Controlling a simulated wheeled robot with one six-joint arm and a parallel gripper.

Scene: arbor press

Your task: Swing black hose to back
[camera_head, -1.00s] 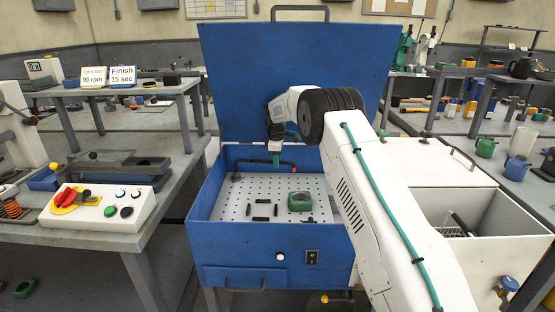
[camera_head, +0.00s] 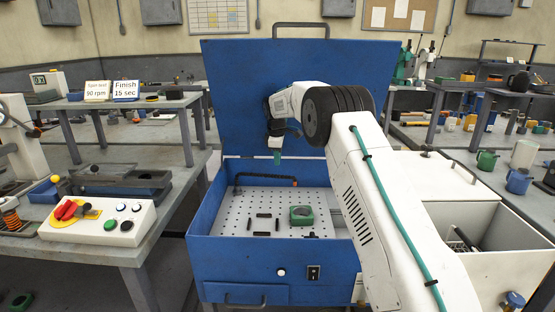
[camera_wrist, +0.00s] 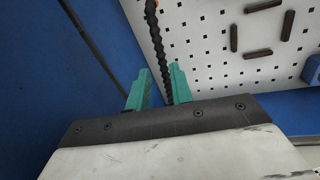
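The black hose (camera_head: 265,178) lies along the back of the blue washer cabinet's basin. It bends down at its left end and has a small orange part near its right end. In the wrist view the ribbed hose (camera_wrist: 158,45) runs from the top edge down toward the gap between my fingers. My gripper (camera_head: 277,157) is above the hose in the head view, in front of the raised lid, apart from it. In the wrist view my gripper's teal fingers (camera_wrist: 160,88) stand apart with nothing clearly held; the hose appears beyond them.
The raised blue lid (camera_head: 235,95) stands behind the basin. A perforated white tray (camera_head: 235,215) holds a green part (camera_head: 301,215) and several small dark bars. The basin's blue front wall (camera_head: 225,250) is near me. A bench with a control box (camera_head: 97,222) stands at left.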

